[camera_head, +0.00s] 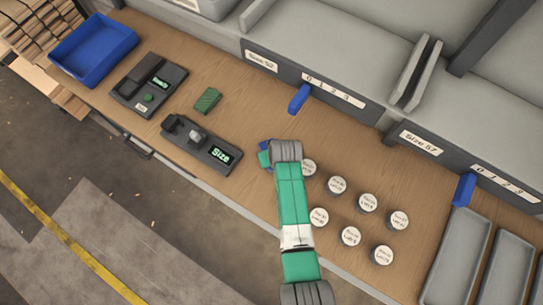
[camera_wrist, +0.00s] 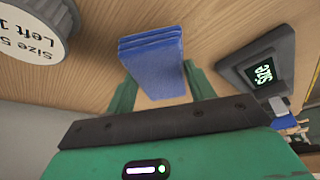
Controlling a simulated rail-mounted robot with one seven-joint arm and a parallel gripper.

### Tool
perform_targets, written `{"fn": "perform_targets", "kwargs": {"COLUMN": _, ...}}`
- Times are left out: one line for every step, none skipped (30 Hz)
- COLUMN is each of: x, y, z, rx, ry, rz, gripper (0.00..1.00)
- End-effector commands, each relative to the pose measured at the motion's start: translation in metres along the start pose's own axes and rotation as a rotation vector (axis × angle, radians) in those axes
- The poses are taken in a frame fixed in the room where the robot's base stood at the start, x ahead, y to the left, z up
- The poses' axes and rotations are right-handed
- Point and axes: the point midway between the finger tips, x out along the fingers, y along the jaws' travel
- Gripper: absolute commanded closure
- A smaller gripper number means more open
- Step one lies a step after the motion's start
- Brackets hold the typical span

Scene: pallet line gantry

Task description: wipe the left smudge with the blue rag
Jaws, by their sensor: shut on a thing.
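The blue rag (camera_wrist: 152,62) is a folded, layered blue block between the two green fingers of my gripper (camera_wrist: 160,82) in the wrist view. My gripper is shut on it, above the wooden bench (camera_wrist: 215,20). In the head view only a small blue edge of the rag (camera_head: 264,144) shows beside my wrist, and my arm hides most of the gripper. I cannot tell whether the rag touches the bench. I cannot make out the left smudge in either view; my arm covers part of the bench.
Several white-lidded jars (camera_head: 337,186) stand right of my arm, one close to my wrist. A dark device reading "Size" (camera_head: 202,146) lies left, with another device (camera_head: 148,85), a green block (camera_head: 208,100) and a blue bin (camera_head: 93,48) beyond. Grey trays (camera_head: 457,258) stand right.

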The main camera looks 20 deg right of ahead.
Motion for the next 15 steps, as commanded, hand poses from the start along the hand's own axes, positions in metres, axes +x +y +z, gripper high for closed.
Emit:
{"fn": "perform_targets", "kwargs": {"x": -0.008, "y": -0.001, "z": -0.002, "rx": 0.000, "ry": -0.003, "rz": -0.001, "gripper": 0.71}}
{"fn": "perform_targets", "kwargs": {"x": -0.010, "y": -0.001, "z": -0.003, "rx": 0.000, "ry": -0.003, "rz": -0.001, "gripper": 0.71}}
{"fn": "perform_targets", "kwargs": {"x": -0.014, "y": -0.001, "z": -0.005, "rx": 0.000, "ry": -0.003, "rz": -0.001, "gripper": 0.71}}
{"fn": "perform_targets", "kwargs": {"x": -0.016, "y": -0.001, "z": -0.006, "rx": -0.001, "ry": -0.003, "rz": -0.001, "gripper": 0.71}}
{"fn": "perform_targets", "kwargs": {"x": -0.019, "y": -0.001, "z": -0.007, "rx": -0.001, "ry": -0.003, "rz": -0.001, "gripper": 0.71}}
{"fn": "perform_targets", "kwargs": {"x": -0.022, "y": -0.001, "z": -0.009, "rx": -0.001, "ry": -0.003, "rz": -0.002, "gripper": 0.71}}
{"fn": "perform_targets", "kwargs": {"x": -0.025, "y": -0.002, "z": -0.010, "rx": -0.001, "ry": -0.003, "rz": -0.002, "gripper": 0.71}}
{"fn": "perform_targets", "kwargs": {"x": -0.027, "y": -0.002, "z": -0.011, "rx": -0.001, "ry": -0.003, "rz": -0.002, "gripper": 0.71}}
{"fn": "perform_targets", "kwargs": {"x": -0.030, "y": -0.002, "z": -0.012, "rx": -0.002, "ry": -0.003, "rz": -0.002, "gripper": 0.71}}
{"fn": "perform_targets", "kwargs": {"x": -0.033, "y": -0.002, "z": -0.013, "rx": -0.002, "ry": -0.003, "rz": -0.002, "gripper": 0.71}}
{"fn": "perform_targets", "kwargs": {"x": -0.035, "y": -0.002, "z": -0.014, "rx": -0.002, "ry": -0.003, "rz": -0.002, "gripper": 0.71}}
{"fn": "perform_targets", "kwargs": {"x": -0.039, "y": -0.002, "z": -0.016, "rx": -0.002, "ry": -0.003, "rz": -0.002, "gripper": 0.71}}
{"fn": "perform_targets", "kwargs": {"x": -0.041, "y": -0.002, "z": -0.017, "rx": -0.003, "ry": -0.003, "rz": -0.002, "gripper": 0.71}}
{"fn": "perform_targets", "kwargs": {"x": -0.043, "y": -0.003, "z": -0.018, "rx": -0.003, "ry": -0.003, "rz": -0.002, "gripper": 0.71}}
{"fn": "perform_targets", "kwargs": {"x": -0.047, "y": -0.003, "z": -0.019, "rx": -0.003, "ry": -0.003, "rz": -0.003, "gripper": 0.71}}
